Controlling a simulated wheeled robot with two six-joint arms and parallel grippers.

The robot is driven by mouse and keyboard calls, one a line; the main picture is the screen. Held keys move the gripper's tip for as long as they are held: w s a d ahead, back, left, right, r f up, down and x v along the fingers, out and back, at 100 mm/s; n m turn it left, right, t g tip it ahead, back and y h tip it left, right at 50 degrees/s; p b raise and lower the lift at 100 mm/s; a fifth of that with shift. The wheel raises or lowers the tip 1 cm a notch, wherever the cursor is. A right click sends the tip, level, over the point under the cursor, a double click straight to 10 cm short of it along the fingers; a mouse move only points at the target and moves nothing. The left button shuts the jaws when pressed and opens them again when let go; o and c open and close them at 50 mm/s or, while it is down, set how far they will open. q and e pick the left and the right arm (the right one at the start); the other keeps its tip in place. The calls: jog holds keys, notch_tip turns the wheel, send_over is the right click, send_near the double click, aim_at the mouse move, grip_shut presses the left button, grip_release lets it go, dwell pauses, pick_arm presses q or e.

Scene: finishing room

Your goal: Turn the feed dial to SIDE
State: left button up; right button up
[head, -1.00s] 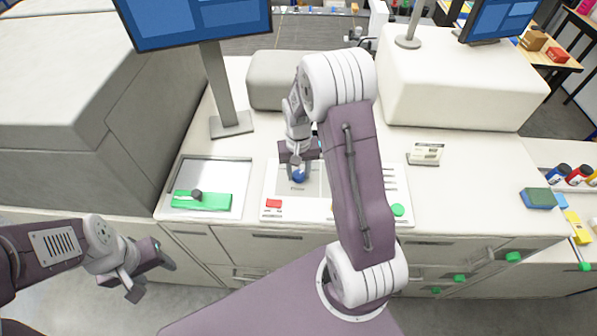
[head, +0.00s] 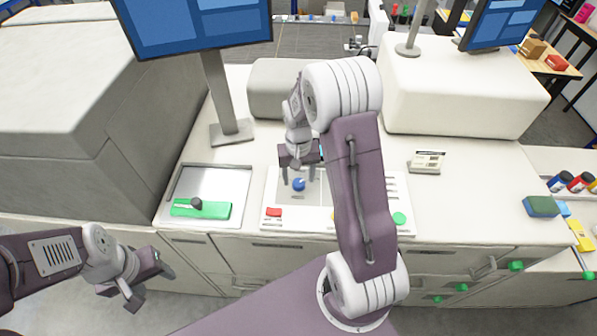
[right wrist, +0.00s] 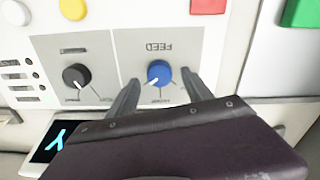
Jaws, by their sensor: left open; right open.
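The blue feed dial (right wrist: 159,73) sits on a grey panel with an upside-down FEED label (right wrist: 158,47) in the right wrist view. Its white mark points to the lower left of that picture. The small position labels around it are too blurred to read. The dial also shows in the head view (head: 299,185). My right gripper (right wrist: 160,78) is open, with one finger on each side of the dial and gaps between; in the head view its fingertips (head: 298,176) are just above the dial. My left gripper (head: 152,284) is open and empty, low in front of the counter.
A black dial (right wrist: 76,76) is beside the feed panel. A red button (head: 273,212) and a green button (head: 399,219) lie along the console's front. A monitor post (head: 219,95) stands behind.

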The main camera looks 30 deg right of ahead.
aim_at(299, 181)
notch_tip(299, 181, up, 8)
jog(key=b, duration=0.1)
jog(key=shift+f, duration=0.15)
